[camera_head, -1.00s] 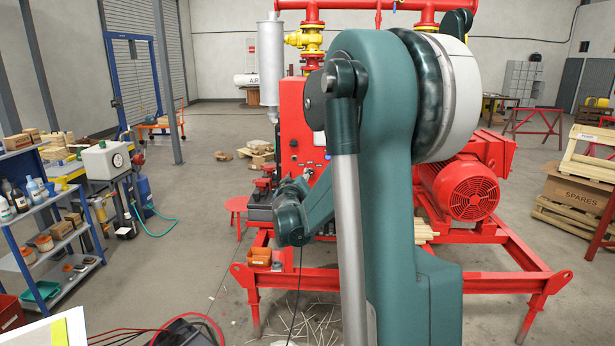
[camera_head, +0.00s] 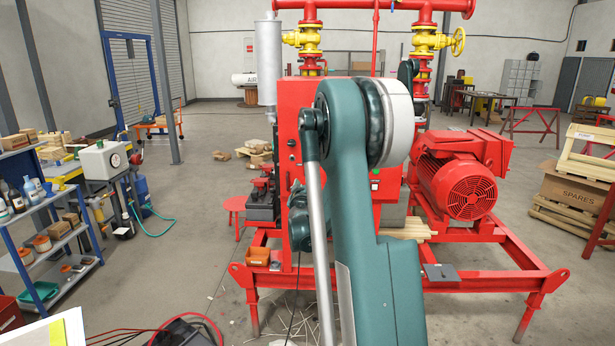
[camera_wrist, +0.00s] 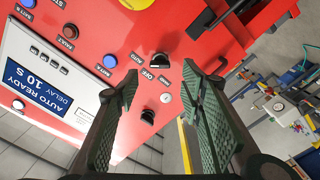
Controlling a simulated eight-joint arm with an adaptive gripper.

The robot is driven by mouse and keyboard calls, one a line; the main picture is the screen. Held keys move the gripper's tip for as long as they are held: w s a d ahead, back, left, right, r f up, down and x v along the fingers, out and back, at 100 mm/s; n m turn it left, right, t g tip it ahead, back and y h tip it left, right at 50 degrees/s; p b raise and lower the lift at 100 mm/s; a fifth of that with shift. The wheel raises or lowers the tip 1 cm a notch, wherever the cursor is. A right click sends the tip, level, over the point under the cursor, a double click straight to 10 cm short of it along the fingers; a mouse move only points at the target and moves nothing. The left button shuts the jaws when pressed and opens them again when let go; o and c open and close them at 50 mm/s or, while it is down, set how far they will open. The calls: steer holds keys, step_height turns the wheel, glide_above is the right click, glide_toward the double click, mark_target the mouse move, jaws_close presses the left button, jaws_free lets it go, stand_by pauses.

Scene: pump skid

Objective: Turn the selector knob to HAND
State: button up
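In the wrist view, the red control panel (camera_wrist: 105,35) appears rotated and fills the upper left. A black selector knob (camera_wrist: 159,60) with a light marking sits on it, with small labels beside it; one reads OFF, and the others are hard to read. The knob's exact pointing is unclear. My gripper (camera_wrist: 160,74) is open, its two dark green ridged fingers apart and empty. The knob appears between the fingertips, with panel surface visible around it; I see no contact. In the head view, the red cabinet (camera_head: 291,105) is partly covered by my arm, which hides my gripper and the knob.
A second black knob (camera_wrist: 148,116) and a small white round fitting (camera_wrist: 166,98) lie close by on the panel. Blue buttons (camera_wrist: 110,61) and a display (camera_wrist: 38,85) are farther left. A grey cylinder (camera_head: 269,60) stands beside the cabinet; a red motor (camera_head: 470,190) is to its right.

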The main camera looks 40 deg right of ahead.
mark_target(307, 174)
steer(key=shift+d, duration=0.1)
steer(key=shift+x, duration=3.8)
steer(key=c, duration=0.9)
